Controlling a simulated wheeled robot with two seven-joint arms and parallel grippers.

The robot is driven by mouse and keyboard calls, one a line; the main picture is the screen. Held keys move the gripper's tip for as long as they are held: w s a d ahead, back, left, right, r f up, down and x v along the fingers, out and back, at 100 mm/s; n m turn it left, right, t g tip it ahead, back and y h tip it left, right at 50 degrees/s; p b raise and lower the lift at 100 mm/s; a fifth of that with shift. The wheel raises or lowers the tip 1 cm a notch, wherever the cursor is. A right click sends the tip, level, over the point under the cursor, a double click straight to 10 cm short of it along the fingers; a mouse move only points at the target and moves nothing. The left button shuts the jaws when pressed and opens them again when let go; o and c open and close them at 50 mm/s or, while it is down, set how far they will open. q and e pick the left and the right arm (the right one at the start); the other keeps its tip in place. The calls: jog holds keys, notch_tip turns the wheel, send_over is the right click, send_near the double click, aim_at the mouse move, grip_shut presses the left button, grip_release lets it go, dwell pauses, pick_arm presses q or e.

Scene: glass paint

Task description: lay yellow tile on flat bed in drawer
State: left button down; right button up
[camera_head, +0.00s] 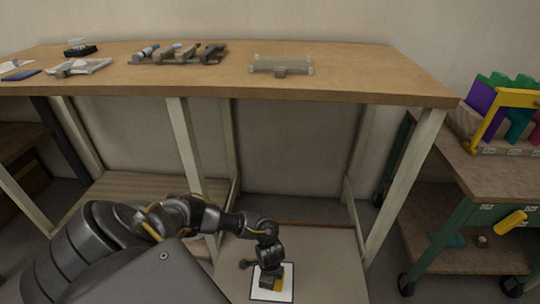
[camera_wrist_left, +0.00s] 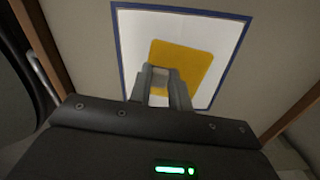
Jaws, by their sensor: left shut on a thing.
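The yellow tile (camera_wrist_left: 186,62) is in the jaws of my left gripper (camera_wrist_left: 160,80), over a white flat bed (camera_wrist_left: 135,35) with a blue border. I cannot tell whether the tile touches the bed. In the head view the tile (camera_head: 278,285) shows beside the gripper (camera_head: 268,275), and the white bed (camera_head: 259,294) lies around it on the pale drawer floor (camera_head: 335,275). My left arm reaches down from the left below the table. The right gripper is not in view.
A wooden table (camera_head: 360,62) stands above, with a clear plastic piece (camera_head: 283,65) and several tools (camera_head: 180,54) on it. A cart (camera_head: 475,170) at the right holds coloured sheets in a rack. The drawer floor right of the bed is clear.

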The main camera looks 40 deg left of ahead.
pick_arm(q)
jog(key=shift+f, duration=0.15)
jog(key=c, duration=1.2)
grip_release()
notch_tip(320, 180, up, 11)
jog(key=p, duration=0.6)
jog(key=shift+f, duration=0.15)
